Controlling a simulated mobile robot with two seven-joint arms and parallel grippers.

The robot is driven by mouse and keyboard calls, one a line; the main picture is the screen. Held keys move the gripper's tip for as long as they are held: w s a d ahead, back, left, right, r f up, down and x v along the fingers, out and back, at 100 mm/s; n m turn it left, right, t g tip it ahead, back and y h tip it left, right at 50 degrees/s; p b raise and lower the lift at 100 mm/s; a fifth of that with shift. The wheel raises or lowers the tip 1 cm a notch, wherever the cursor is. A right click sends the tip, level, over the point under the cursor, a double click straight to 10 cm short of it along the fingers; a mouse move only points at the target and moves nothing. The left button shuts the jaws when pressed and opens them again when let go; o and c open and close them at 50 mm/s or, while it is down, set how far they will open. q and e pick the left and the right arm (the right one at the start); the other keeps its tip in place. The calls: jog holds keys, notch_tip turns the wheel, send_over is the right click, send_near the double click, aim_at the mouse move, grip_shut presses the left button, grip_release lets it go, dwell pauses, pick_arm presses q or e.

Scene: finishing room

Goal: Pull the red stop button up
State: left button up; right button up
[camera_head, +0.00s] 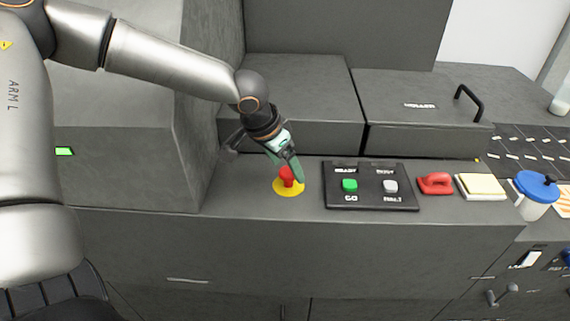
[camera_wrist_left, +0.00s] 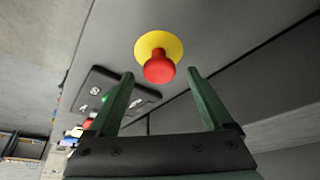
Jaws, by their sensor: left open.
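The red stop button (camera_head: 287,176) stands on a yellow round base (camera_head: 289,190) on the grey ledge, left of the black control panel. My left gripper (camera_head: 288,168) is right above and beside the button in the head view, and its fingers hide part of it. In the left wrist view the red button (camera_wrist_left: 159,68) sits on its yellow base (camera_wrist_left: 159,42), just beyond the tips of my left gripper (camera_wrist_left: 162,74). The two green fingers are apart, with nothing held between them. My right gripper is in neither view.
The black panel (camera_head: 371,202) has a green button (camera_head: 349,185) and a grey-white button (camera_head: 390,186). A tall grey housing (camera_head: 130,130) stands at left.

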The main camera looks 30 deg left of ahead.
pick_arm(q)
jog(key=v, duration=1.2)
jog(key=shift+r, duration=0.2)
jog(key=shift+s, duration=0.1)
